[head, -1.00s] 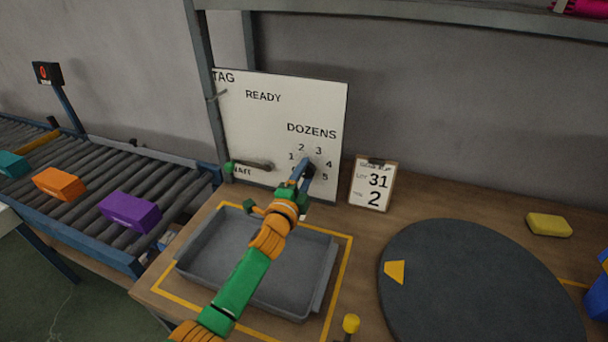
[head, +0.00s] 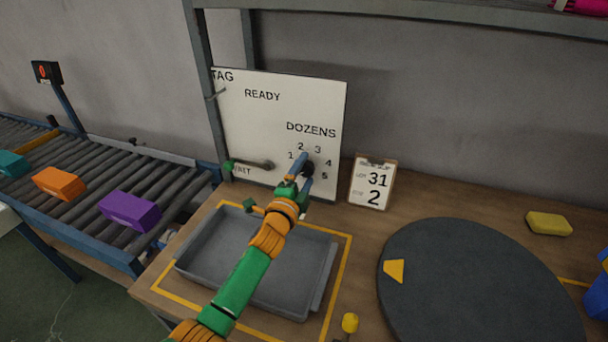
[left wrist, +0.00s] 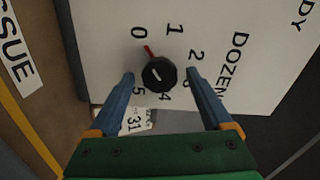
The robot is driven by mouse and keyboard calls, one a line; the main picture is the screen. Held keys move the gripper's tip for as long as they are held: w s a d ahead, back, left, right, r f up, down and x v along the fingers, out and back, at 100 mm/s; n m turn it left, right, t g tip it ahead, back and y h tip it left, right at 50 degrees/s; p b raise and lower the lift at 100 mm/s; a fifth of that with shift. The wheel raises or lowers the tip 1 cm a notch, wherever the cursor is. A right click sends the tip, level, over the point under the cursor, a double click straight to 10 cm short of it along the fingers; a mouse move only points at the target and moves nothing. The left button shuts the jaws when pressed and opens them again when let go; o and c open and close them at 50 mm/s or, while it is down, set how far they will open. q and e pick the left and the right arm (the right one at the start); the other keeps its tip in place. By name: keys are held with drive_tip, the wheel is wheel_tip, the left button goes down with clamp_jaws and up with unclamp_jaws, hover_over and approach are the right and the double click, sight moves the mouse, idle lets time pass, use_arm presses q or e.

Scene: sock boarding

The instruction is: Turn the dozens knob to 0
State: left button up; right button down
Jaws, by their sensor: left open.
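The dozens knob (left wrist: 159,74) is a round black dial on the white panel (head: 260,125). In the left wrist view its red pointer (left wrist: 150,50) points at the 0. Numbers from 0 to 5 ring it. In the head view the knob (head: 308,167) is partly hidden by my gripper. My left gripper (head: 306,171) is open at the panel. In the left wrist view its two blue fingers stand on either side of the knob, with a gap to each side. My right gripper is not in view.
A clipboard card (head: 372,184) showing 31 and 2 stands right of the panel. A lever (head: 250,164) sticks out at the panel's lower left. A grey tray (head: 215,255) lies below my left arm. A dark turntable (head: 475,285) is at right, a roller conveyor (head: 75,190) at left.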

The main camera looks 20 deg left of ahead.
use_arm(q)
drive_tip(key=s, duration=0.7)
drive_tip(key=shift+p, duration=0.35)
drive_tip(key=shift+a, duration=0.1)
